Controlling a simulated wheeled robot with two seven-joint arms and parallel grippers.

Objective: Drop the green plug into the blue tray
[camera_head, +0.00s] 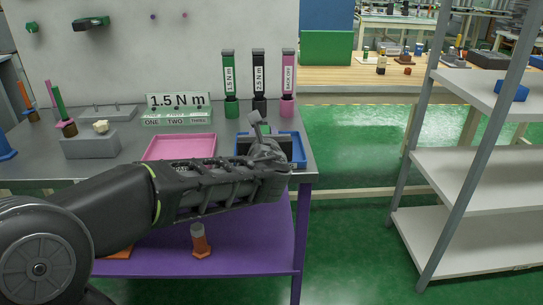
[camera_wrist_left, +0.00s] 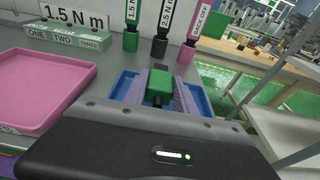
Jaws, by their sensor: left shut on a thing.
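The green plug (camera_wrist_left: 159,84) shows as a green block with a dark lower part in the left wrist view. My left gripper (camera_wrist_left: 160,93) is shut on it, with a finger on each side. The blue tray (camera_wrist_left: 201,98) lies behind and around the fingers in that view. My arm hides much of the tray. I cannot tell how high the plug is above the tray floor. My right gripper is not in view.
A pink tray (camera_head: 180,147) lies left of the blue tray. Green, black and pink torque drivers (camera_head: 259,85) stand behind, beside a "1.5 N m" sign (camera_head: 178,101). A grey shelf rack (camera_head: 470,180) stands to the right, across open green floor.

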